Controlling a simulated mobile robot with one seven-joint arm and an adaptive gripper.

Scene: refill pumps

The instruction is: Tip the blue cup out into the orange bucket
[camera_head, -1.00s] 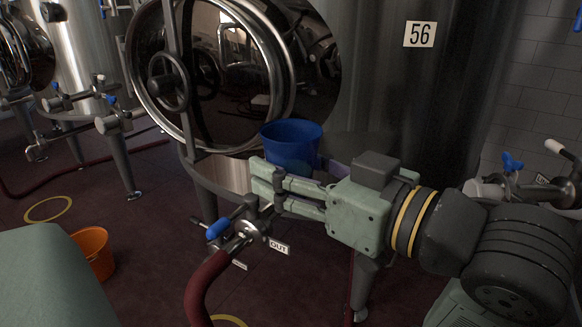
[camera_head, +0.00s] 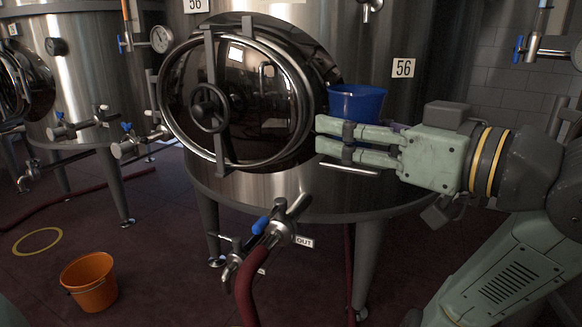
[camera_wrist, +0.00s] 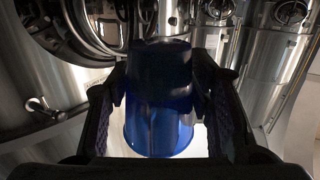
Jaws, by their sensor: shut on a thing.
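The blue cup (camera_head: 358,103) is upright in the head view, in front of the large steel tank. My gripper (camera_head: 335,143) is shut on it, with the fingers reaching in from the right and covering its lower part. In the wrist view the blue cup (camera_wrist: 160,100) fills the middle, between the two dark fingers (camera_wrist: 160,112). I cannot see what the cup holds. The orange bucket (camera_head: 89,283) stands on the floor at the lower left of the head view, well below and left of the cup. It is upright with its open top showing.
The tank's round door (camera_head: 240,100) with a handwheel is just left of my gripper. Below, an outlet valve (camera_head: 272,232) with a blue handle and a red hose (camera_head: 243,285) stands between cup and bucket. The dark red floor around the bucket is mostly clear.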

